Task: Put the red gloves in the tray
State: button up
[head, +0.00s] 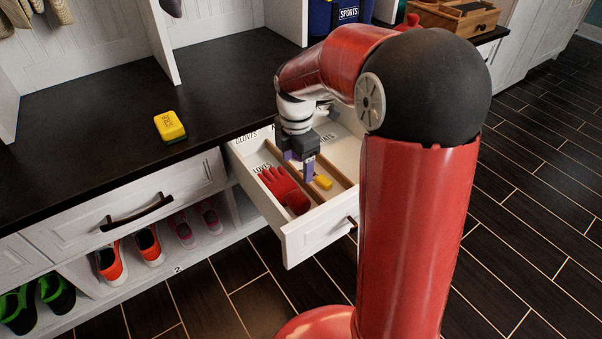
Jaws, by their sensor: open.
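The red gloves (285,188) lie in the left compartment of the pulled-out white drawer (290,238). My gripper (304,174) points down into the drawer, with purple fingers just right of and behind the gloves. It is open, and I see nothing held between its fingers. A small yellow object (323,182) lies beside the fingertips, in the compartment right of the gloves. A wooden tray-like box (425,16) with a dark item in it stands on the bench at the top right, partly hidden by my arm.
A blue bin (347,12) stands at the back. Shoes (148,245) fill the shelf below the closed drawer (120,205). My arm hides the drawer's right side. Dark tiled floor is clear at right.

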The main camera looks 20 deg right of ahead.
jog(key=s+r+m+t, duration=0.2)
jog(key=s+r+m, duration=0.2)
jog(key=s+m, duration=0.6)
jog(key=s+r+m+t, duration=0.3)
jog(key=s+r+m, duration=0.2)
jog(key=s+m, duration=0.6)
jog(key=shift+s+r+t, duration=0.3)
jog(key=shift+s, duration=0.25)
